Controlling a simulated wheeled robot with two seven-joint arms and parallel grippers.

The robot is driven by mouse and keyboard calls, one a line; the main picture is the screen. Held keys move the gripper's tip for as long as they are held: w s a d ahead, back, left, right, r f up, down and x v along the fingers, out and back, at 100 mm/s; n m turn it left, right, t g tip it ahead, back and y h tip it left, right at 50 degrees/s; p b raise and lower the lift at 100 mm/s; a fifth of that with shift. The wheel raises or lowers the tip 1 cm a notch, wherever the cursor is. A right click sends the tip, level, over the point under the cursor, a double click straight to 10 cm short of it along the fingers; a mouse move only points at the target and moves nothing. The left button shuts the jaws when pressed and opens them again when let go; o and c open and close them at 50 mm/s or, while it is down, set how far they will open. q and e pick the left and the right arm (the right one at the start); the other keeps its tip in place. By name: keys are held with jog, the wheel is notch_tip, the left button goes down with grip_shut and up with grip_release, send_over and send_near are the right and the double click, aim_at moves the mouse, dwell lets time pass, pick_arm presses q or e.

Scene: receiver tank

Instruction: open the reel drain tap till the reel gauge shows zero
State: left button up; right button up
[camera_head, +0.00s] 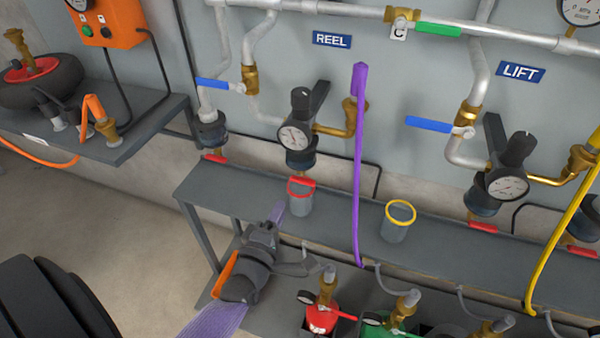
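The blue REEL sign (332,40) hangs on the wall, and the round white reel gauge (296,136) is below it. Its dark needle shows, but the reading is too small to tell. Under the gauge and its dark bowl (301,161), a red lever (301,183) lies crosswise, apparently the reel drain tap. It is just above a grey cup with a red rim (300,203). My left gripper (277,211) points up at the bench edge, left of the cup and below the lever, apparently apart from both. Its finger gap cannot be made out. My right gripper is out of view.
A purple hose (358,170) hangs right of the cup. A yellow-rimmed cup (398,222) stands further right. The LIFT gauge (508,188) and its red lever (482,227) are at right. Another red lever (214,158) is at left. Brass couplings stand in front below the bench.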

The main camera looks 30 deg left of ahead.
aim_at(295, 181)
pick_arm(q)
jog(key=b+x, duration=0.3)
jog(key=x, duration=0.5)
jog(key=shift+w+f, duration=0.1)
jog(key=shift+w, duration=0.25)
grip_shut()
